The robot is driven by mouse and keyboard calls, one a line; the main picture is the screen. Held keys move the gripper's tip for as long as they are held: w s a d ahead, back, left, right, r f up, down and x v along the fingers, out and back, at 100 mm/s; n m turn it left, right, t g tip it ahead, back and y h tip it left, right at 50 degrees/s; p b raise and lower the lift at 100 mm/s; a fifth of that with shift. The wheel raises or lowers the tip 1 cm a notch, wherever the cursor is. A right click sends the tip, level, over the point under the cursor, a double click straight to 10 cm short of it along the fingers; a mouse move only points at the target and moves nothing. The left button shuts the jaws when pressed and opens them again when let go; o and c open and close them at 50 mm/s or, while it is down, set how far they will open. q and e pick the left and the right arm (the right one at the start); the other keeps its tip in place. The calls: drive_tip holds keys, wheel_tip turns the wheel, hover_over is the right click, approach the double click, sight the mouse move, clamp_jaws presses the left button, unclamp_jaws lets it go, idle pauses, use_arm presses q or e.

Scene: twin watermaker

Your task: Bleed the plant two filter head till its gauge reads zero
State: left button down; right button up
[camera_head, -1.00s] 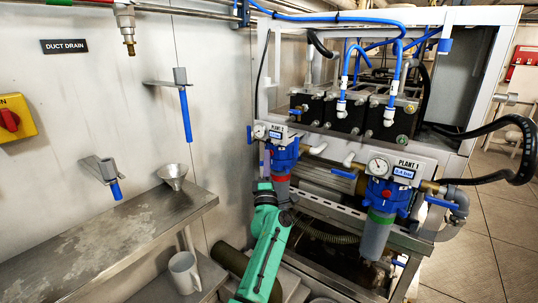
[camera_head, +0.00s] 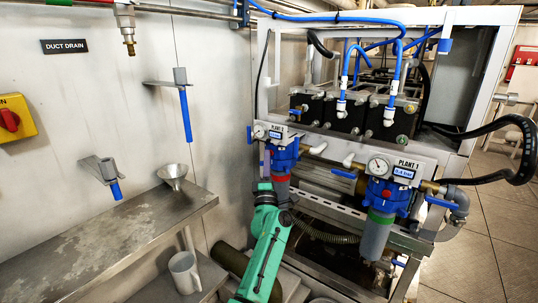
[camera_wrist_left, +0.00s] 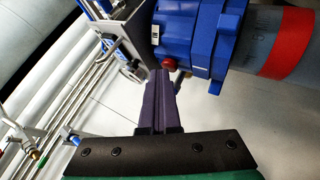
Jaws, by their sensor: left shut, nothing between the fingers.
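The plant two filter head (camera_head: 284,157) is a blue housing with a red band below it, left on the frame in the head view. Its small round gauge (camera_head: 259,132) and display plate (camera_head: 280,132) sit above; their readings are too small to tell. In the left wrist view the blue head (camera_wrist_left: 205,38) shows on its side with a red button (camera_wrist_left: 168,63). My left gripper (camera_wrist_left: 160,76) is shut and empty, its dark fingertips at the red button; I cannot tell whether they press it. In the head view my green left arm reaches up to this head. My right gripper is out of view.
The plant one filter (camera_head: 387,195) with its gauge (camera_head: 378,166) stands to the right. A steel shelf (camera_head: 110,240) with a funnel (camera_head: 173,175) lies left, with a mug (camera_head: 185,271) below it.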

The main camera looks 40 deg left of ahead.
use_arm(q)
drive_tip(key=shift+s+p, duration=0.6)
drive_tip(key=shift+s, duration=0.25)
drive_tip(key=s+p, duration=0.2)
drive_tip(key=s, duration=0.3)
drive_tip(key=shift+d+p, duration=0.1)
drive_tip(key=shift+p, duration=0.3)
